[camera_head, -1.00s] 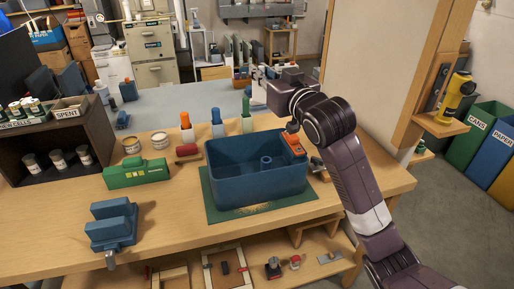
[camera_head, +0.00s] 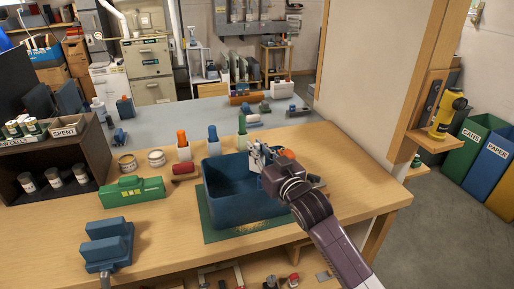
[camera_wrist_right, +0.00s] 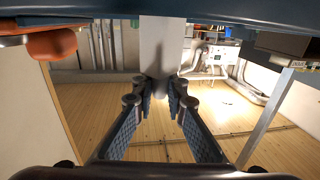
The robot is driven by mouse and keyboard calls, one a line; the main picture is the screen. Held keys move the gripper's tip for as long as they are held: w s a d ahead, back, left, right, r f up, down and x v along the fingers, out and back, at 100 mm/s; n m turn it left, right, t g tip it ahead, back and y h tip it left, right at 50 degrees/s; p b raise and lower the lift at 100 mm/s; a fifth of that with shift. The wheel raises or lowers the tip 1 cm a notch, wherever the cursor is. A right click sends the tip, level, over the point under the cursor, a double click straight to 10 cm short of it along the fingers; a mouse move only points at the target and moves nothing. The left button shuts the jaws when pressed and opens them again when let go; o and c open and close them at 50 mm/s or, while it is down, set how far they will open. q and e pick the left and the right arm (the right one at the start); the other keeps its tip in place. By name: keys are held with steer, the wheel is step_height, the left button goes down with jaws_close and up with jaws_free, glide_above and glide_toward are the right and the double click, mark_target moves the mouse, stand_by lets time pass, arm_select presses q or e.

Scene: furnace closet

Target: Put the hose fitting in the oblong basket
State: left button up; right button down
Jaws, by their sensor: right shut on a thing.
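The oblong basket is a deep blue open tub (camera_head: 232,213) on a green mat (camera_head: 207,232) on the wooden bench. My right gripper (camera_head: 255,157) is over the basket's back right part. In the wrist view its padded fingers (camera_wrist_right: 161,108) are shut on a pale grey rounded piece (camera_wrist_right: 162,45), apparently the hose fitting. Its far end is cut off by the blue edge at the top. Gripper and arm hide the basket's right side, and I cannot tell whether the piece is below the rim. My left gripper is not in view.
Orange-, blue- and green-capped bottles stand behind the basket. A green case (camera_head: 133,190), a blue clamp-like block (camera_head: 107,242) and a dark shelf (camera_head: 50,165) are to the left.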

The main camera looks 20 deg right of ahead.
steer(key=shift+f, duration=0.15)
steer(key=c, duration=1.9)
jaws_free()
steer(key=shift+c, duration=0.2)
